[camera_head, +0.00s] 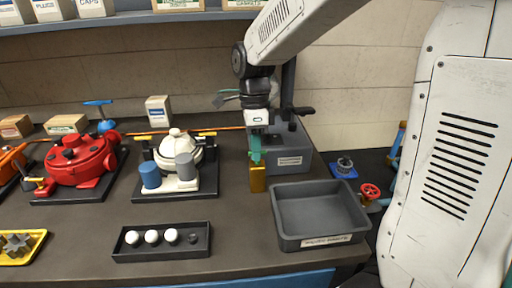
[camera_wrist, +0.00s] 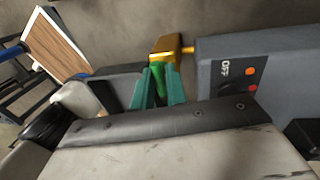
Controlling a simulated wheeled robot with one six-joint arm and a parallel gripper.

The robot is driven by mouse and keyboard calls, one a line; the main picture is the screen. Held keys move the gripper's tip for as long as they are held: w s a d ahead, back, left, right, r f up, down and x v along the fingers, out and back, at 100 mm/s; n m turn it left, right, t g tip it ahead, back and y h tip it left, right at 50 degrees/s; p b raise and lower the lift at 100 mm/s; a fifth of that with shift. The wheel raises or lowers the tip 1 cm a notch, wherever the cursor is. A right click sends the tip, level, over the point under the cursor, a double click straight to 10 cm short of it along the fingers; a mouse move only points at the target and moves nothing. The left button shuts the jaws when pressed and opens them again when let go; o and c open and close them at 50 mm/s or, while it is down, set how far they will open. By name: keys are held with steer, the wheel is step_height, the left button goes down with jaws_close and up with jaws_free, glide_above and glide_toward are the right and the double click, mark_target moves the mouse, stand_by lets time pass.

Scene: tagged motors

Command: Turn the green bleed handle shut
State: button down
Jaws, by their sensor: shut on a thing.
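The green bleed handle (camera_wrist: 158,72) shows in the wrist view between the two teal fingers of my gripper (camera_wrist: 157,88). The fingers are shut on it. The handle sits against a brass-yellow valve body (camera_wrist: 166,48), which joins a grey box (camera_wrist: 228,62) by a short brass stem. In the head view my gripper (camera_head: 256,154) points down just above the yellow valve body (camera_head: 258,180), at the left front of the grey box (camera_head: 291,160). The handle is hard to tell from the teal fingers there. Its exact angle is partly hidden by the fingers.
A grey tray (camera_head: 318,239) stands right of the valve. A white motor (camera_head: 181,150) with blue and grey cylinders is to the left, a red motor (camera_head: 80,160) beyond. A black holder (camera_head: 125,254) with white balls is in front. The grey box has a black crank (camera_head: 301,110).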

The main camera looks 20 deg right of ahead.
steer(key=shift+s, duration=0.1)
stand_by(0.4)
steer(key=c, duration=1.5)
jaws_free()
steer(key=shift+o, duration=0.2)
step_height(320, 180, up, 8)
steer(key=w, duration=0.1)
steer(key=shift+w+d+f, duration=0.15)
steer(key=shift+w+d, duration=0.1)
